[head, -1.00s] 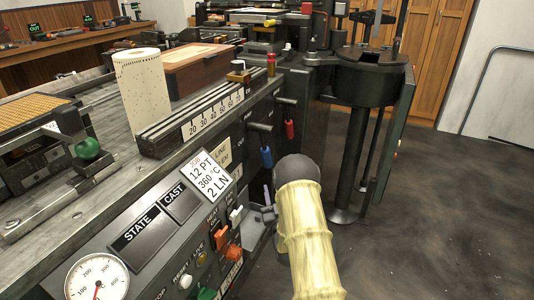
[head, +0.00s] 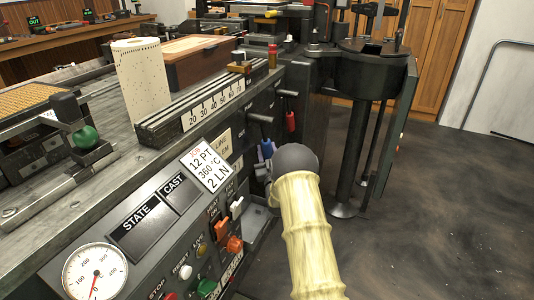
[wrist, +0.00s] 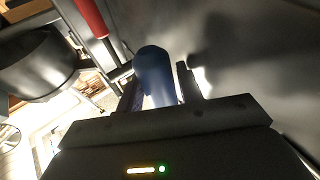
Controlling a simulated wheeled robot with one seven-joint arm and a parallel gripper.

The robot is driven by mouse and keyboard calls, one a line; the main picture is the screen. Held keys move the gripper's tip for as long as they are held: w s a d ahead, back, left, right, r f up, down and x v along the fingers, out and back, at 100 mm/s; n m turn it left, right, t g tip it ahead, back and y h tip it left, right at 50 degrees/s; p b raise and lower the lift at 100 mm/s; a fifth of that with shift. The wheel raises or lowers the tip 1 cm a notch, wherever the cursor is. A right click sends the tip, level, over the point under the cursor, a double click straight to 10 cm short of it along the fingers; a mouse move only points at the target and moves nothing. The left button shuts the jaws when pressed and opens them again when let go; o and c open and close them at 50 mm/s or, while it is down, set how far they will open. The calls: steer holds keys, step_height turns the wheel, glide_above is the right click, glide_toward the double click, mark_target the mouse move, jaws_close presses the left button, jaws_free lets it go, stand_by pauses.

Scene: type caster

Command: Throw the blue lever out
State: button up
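The blue lever (head: 267,148) sticks out from the dark front side of the machine, below the numbered scale. In the head view my gripper (head: 262,166) is at the lever, partly hidden by my own wrist. In the wrist view the blue lever (wrist: 155,75) stands between the two fingers of my gripper (wrist: 160,90). The fingers are apart, one on each side of the lever. A narrow gap shows on its right; contact on the left is unclear.
A red lever (head: 291,121) hangs farther along the same side, and it shows at the upper left of the wrist view (wrist: 91,17). The control panel with the gauge (head: 95,272) and switches is nearer. A dark round pot (head: 372,75) stands beyond. Open floor lies right.

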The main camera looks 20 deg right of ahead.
steer(key=shift+s+d, duration=0.15)
jaws_close()
